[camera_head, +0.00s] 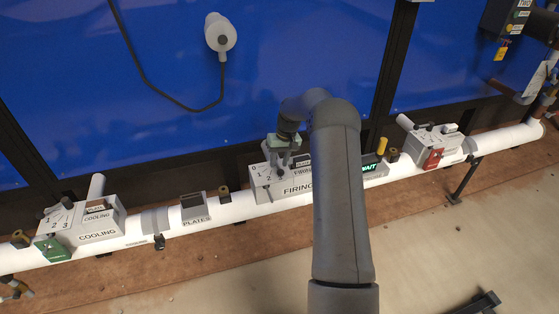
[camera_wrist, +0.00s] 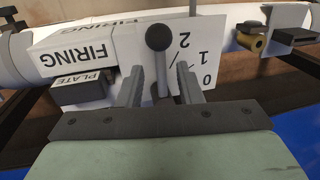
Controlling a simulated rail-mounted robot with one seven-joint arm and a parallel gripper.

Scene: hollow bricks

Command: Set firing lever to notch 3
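The firing box (camera_head: 297,188) is a white unit labelled FIRING on the white pipe, with notch numbers 0, 1 and 2 visible; its face also fills the upper wrist view (camera_wrist: 120,45). The firing lever (camera_wrist: 158,38) has a dark ball knob on a grey stem. In the wrist view the stem stands between my two fingers, with a gap on each side, and the knob shows beyond the fingertips. I cannot tell which notch the lever is at, and no 3 is visible. My gripper (camera_wrist: 160,72) is open, over the box in the head view (camera_head: 284,163).
A cooling box (camera_head: 98,229) with a green part stands left, a plates box (camera_head: 194,207) between. A WAIT display (camera_head: 370,167) sits right of my arm, and another box with a red part (camera_head: 432,158) farther right. A blue wall (camera_head: 170,60) rises behind.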

